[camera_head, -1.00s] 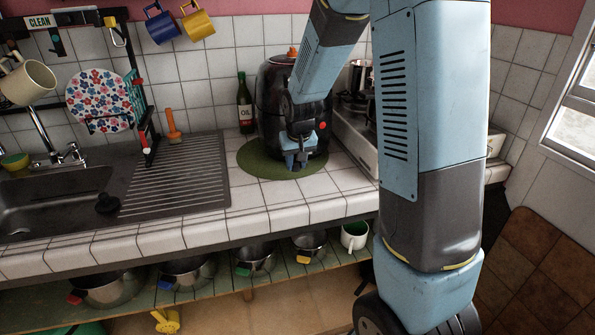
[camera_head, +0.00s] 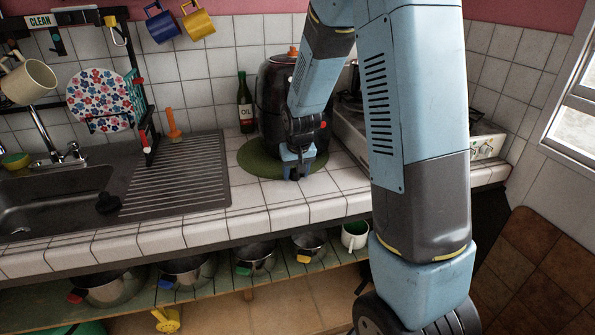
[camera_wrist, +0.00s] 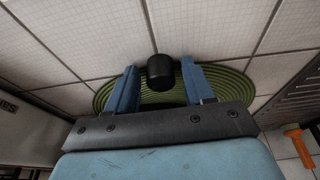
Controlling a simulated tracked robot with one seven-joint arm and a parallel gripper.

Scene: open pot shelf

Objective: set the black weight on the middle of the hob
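The black weight (camera_wrist: 160,73) is a small dark cylinder. In the wrist view it stands between the two blue fingers of my gripper (camera_wrist: 160,82), near their tips, with a narrow gap showing on each side. In the head view my gripper (camera_head: 297,172) points down over the front part of the green round mat (camera_head: 252,163), and the weight is a small dark patch between the fingers, hard to make out. The hob (camera_head: 487,146) is at the right end of the counter, mostly hidden behind my arm.
A dark pot-bellied appliance (camera_head: 272,105) stands right behind my gripper, with an oil bottle (camera_head: 245,108) to its left. The ribbed drainer (camera_head: 178,175) and sink (camera_head: 50,200) lie further left. Tiles in front of the mat are clear. Several pots sit on the shelf below.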

